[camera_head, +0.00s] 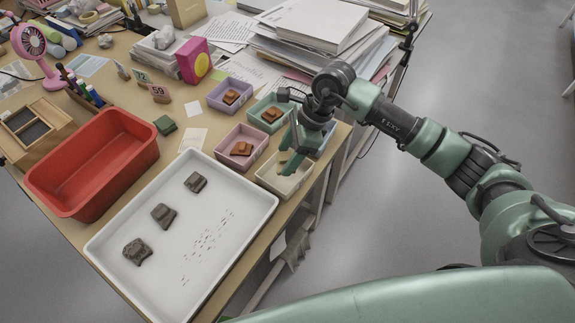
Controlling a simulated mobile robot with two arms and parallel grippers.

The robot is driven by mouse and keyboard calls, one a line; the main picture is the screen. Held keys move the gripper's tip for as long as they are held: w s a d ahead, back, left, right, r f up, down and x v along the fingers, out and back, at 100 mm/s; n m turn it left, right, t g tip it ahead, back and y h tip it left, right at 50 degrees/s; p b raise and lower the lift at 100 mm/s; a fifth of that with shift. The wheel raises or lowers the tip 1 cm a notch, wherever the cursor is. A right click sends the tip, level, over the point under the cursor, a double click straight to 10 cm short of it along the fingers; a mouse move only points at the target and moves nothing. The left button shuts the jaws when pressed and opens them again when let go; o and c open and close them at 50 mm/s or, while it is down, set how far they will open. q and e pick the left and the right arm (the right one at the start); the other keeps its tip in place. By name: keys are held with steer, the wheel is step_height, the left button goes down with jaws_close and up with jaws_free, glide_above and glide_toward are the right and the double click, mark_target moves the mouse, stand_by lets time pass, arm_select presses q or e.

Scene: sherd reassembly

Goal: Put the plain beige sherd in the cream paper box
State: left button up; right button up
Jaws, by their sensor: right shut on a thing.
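The cream paper box (268,181) stands at the table's right edge, beside the white tray. My right gripper (288,160) reaches down over this box from the right. It is shut on the plain beige sherd (285,156), which shows only as a small pale patch at the fingertips. The fingers hide most of the sherd and part of the box interior. I cannot tell whether the sherd touches the box floor. My left gripper is not in view.
Pink (229,160), lilac (217,105) and mint (256,119) boxes with brown sherds stand close by. A white tray (262,206) holds three dark sherds. A red basin (141,126) is at left; paper stacks (312,27) rise behind.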

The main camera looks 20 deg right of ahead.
step_height(320, 180, down, 6)
steer(key=shift+r, duration=0.25)
steer(key=shift+f, duration=0.2)
steer(key=o, duration=1.1)
steer(key=shift+r, duration=0.1)
